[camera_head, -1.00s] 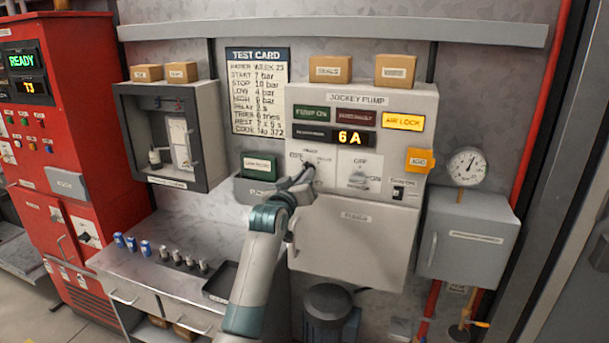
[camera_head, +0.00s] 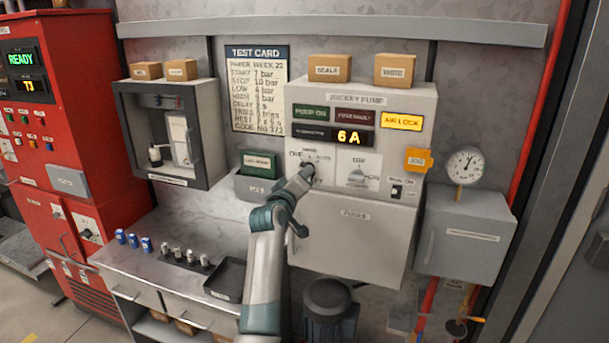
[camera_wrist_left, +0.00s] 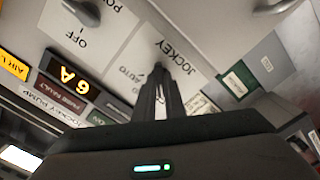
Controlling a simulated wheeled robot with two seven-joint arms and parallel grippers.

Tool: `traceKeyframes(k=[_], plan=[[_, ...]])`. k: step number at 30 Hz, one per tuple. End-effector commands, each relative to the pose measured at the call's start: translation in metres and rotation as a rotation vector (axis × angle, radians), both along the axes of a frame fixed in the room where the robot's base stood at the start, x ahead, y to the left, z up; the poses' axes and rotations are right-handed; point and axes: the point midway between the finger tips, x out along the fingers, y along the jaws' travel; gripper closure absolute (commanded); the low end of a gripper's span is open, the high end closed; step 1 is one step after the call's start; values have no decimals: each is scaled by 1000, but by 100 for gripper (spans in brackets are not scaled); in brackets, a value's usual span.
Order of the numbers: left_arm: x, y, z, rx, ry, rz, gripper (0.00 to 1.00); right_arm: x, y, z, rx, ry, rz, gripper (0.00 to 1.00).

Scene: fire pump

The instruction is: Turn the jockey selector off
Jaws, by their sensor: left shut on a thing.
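The jockey pump panel (camera_head: 420,105) is a light grey box on the wall with a lit "6A" display (camera_head: 349,137) and a lit yellow "AIR LOCK" lamp (camera_head: 402,122). The jockey selector is on the white plate (camera_head: 322,157) at the panel's lower left. My left gripper (camera_head: 308,172) is at this plate, shut on the selector's knob, and hides most of it. In the left wrist view the fingers (camera_wrist_left: 160,78) meet over the plate marked "JOCKEY" (camera_wrist_left: 180,55). The knob's pointing direction is hidden. My right gripper is not in view.
A second selector knob (camera_head: 357,176) marked "OFF" sits just right. Below is the panel's closed lower door (camera_head: 352,240). A grey box (camera_head: 466,240) with a gauge (camera_head: 465,166) is at right. A bench (camera_head: 190,225) with cans and a black tray (camera_head: 226,279) is at left.

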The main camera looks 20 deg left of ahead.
Motion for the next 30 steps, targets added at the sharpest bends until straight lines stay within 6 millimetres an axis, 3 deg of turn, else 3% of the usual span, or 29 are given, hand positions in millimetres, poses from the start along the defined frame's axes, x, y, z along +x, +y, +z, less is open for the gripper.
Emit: traceKeyframes(k=[6, 9, 23, 30], plan=[[0, 1, 1, 1, -3, 2, 100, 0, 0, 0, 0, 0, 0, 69], [0, 1, 1, 2, -3, 2, 71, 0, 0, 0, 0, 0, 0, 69], [-3, 0, -1, 2, 0, 0, 71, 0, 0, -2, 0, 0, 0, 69], [-22, 1, -2, 2, -2, 1, 71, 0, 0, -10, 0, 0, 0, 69]])
